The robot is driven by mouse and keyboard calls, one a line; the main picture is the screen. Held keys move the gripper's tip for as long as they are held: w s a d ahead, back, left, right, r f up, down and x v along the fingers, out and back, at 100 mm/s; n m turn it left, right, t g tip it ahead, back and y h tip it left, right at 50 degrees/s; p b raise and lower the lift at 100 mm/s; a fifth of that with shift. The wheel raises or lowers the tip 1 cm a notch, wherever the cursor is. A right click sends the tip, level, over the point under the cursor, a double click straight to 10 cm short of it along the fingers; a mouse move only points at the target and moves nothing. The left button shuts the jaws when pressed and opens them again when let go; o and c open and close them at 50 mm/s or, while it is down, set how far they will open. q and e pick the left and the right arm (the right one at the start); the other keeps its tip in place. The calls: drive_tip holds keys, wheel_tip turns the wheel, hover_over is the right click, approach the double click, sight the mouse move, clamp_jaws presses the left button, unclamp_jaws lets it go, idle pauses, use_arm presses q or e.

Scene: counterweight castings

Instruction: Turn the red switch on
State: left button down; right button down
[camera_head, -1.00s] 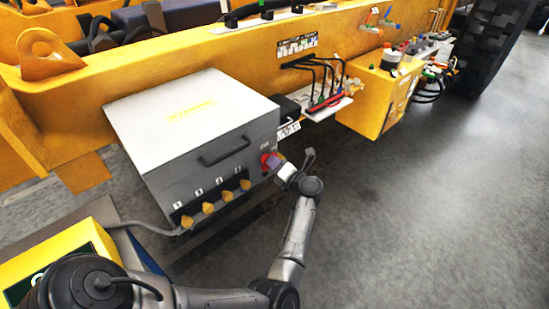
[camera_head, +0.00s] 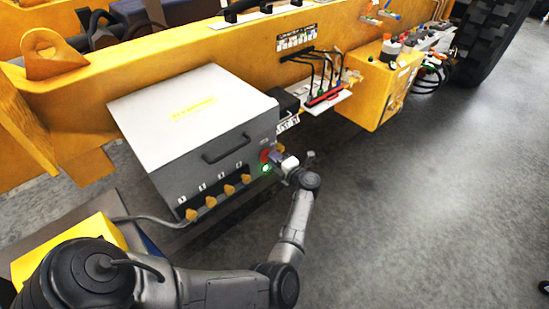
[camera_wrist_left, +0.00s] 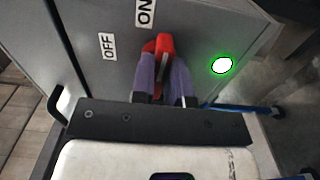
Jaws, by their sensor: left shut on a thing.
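The red switch (camera_wrist_left: 165,43) is on the front of a grey metal box. In the left wrist view its handle is between the fingers of my left gripper (camera_wrist_left: 163,70), which is shut on it. The handle leans toward the ON label (camera_wrist_left: 145,12); the OFF label (camera_wrist_left: 107,45) is to its left. A round green lamp (camera_wrist_left: 221,65) right of the switch is lit. In the head view the switch (camera_head: 264,155) is partly hidden by my left gripper (camera_head: 277,159), and the green glow (camera_head: 265,169) shows just below it. My right gripper is not in view.
The grey box (camera_head: 190,105) has a black handle (camera_head: 226,149) and several yellow knobs (camera_head: 228,190) along its lower front. A yellow beam (camera_head: 180,50) runs behind it. A yellow box (camera_head: 375,92) stands farther right. The grey floor (camera_head: 420,200) at right is open.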

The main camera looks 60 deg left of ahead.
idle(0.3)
use_arm(q)
drive_tip(key=c, duration=1.1)
unclamp_jaws()
drive_tip(key=shift+d, duration=0.1)
drive_tip(key=d, duration=0.4)
drive_tip(key=w+d, duration=0.1)
drive_tip(key=d, duration=0.2)
drive_tip(key=w+d, duration=0.1)
drive_tip(key=d, duration=0.3)
drive_tip(key=shift+d+b, duration=0.3)
drive_tip(key=shift+b, duration=0.05)
